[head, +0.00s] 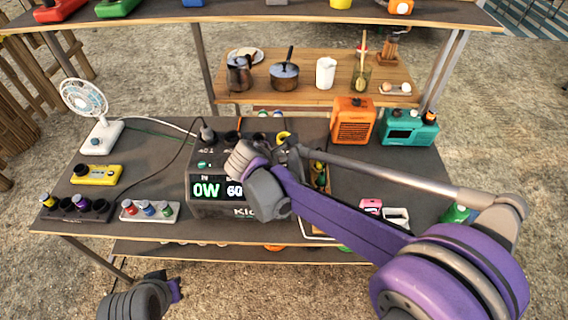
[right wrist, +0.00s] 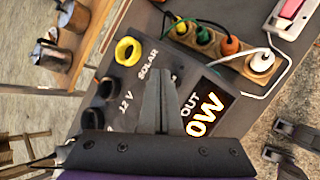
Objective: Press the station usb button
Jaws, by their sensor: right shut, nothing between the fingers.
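The power station (head: 208,208) is a dark box on the bench, with a lit display on its front and sockets and small labels on top. The right wrist view shows its top (right wrist: 125,110) with the SOLAR, 12 V and OUT markings. My right gripper (head: 291,154) is shut and empty, lying across the station's top; its fingertips (right wrist: 157,72) are near the SOLAR label. I cannot tell whether they touch. I cannot make out the USB button; the hand and fingers cover part of the top. A green-lit button (head: 203,164) shows at the left. My left gripper (head: 170,283) is low at the front left, its fingers apart.
A white fan (head: 100,135), a yellow box (head: 96,174) and a power strip (head: 150,211) stand left of the station. An orange heater (head: 352,121) and a teal box (head: 409,128) stand at the back right. Cables run behind the station. A shelf edge (head: 250,22) crosses above.

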